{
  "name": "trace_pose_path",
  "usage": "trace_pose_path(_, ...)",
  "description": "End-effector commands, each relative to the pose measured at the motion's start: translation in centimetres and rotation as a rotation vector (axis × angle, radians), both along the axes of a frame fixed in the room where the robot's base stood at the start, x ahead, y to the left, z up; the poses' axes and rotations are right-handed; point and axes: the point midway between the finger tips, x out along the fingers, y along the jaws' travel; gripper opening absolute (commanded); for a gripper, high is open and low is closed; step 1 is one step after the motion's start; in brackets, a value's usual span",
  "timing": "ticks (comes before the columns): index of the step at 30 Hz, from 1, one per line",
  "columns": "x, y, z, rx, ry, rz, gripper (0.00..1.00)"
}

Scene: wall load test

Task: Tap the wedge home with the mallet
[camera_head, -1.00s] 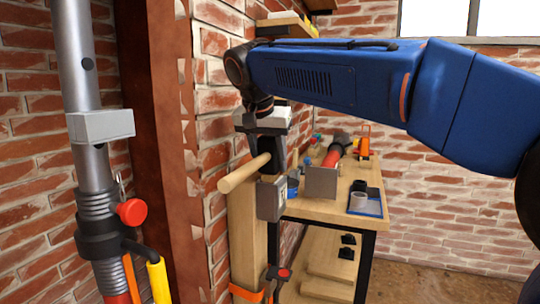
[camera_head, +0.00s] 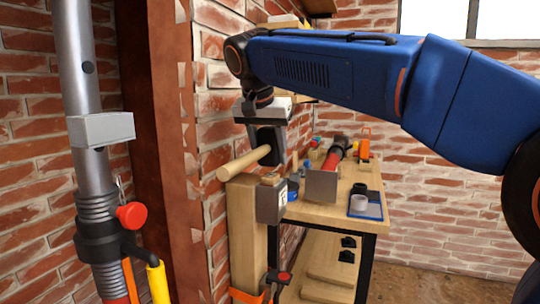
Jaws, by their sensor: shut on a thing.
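My gripper (camera_head: 267,150) is shut on the mallet (camera_head: 241,164). A small tan piece that looks like the wedge (camera_head: 270,179) shows at the top of a grey metal bracket (camera_head: 270,204), just below the fingers. The mallet handle is above the top of the wooden post (camera_head: 244,225), apart from it. How deep the wedge sits cannot be told.
A grey steel prop (camera_head: 87,150) stands at left. The brick wall is close behind the post.

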Motion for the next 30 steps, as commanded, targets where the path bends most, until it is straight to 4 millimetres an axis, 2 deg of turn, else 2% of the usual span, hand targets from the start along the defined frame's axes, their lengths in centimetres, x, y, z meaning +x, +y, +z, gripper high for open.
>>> trace_pose_path(19,0.0,0.0,5.1,0.002,-0.003,-0.001,0.08)
trace_pose_path(30,0.0,0.0,5.7,0.001,-0.001,0.0,0.08)
